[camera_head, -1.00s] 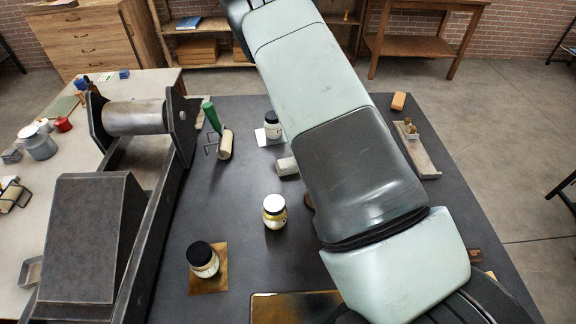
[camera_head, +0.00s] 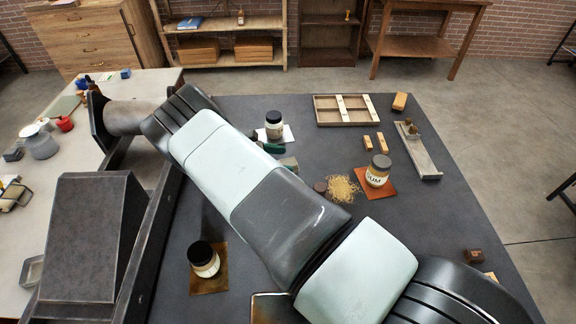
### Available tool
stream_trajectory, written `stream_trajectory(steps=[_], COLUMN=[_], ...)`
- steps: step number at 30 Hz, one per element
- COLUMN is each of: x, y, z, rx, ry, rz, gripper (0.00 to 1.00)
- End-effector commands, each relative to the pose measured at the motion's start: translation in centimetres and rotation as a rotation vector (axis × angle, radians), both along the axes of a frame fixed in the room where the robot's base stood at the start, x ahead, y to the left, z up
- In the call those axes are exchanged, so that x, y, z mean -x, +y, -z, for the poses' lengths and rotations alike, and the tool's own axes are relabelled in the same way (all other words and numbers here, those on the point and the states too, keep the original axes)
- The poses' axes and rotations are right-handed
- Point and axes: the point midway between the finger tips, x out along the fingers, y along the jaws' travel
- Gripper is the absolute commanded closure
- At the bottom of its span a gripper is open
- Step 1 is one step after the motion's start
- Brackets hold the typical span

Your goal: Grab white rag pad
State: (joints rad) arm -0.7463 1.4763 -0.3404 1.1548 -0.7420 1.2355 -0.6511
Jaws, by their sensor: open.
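A pale, whitish block-like pad (camera_head: 288,163) lies on the dark table near its middle, just beyond my arm. It may be the white rag pad, but it is small and partly covered, so I cannot be sure. My arm crosses the picture from the lower right to the upper left. My gripper does not show; it is hidden behind my arm or out of the picture.
A white-labelled jar (camera_head: 274,125) and a dark green piece (camera_head: 273,148) are close to the pad. A gum jar (camera_head: 378,170) stands on a red-brown card. Another jar (camera_head: 204,260) stands front left. A dark press (camera_head: 85,240) fills the left side. A divided tray (camera_head: 342,110) lies at the back.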

Motion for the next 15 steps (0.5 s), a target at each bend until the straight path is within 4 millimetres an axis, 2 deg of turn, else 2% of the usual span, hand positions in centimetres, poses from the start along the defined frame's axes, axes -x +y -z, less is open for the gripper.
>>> stream_trajectory(steps=[5, 10, 15], x=[-0.2, -0.6, -0.9], y=[-1.4, -3.8, -4.6], z=[0.8, 1.9, 2.3], rx=[0.001, 0.001, -0.001], ry=[0.001, 0.000, -0.001], rz=[0.001, 0.001, -0.001], gripper=[0.21, 0.21, 0.21])
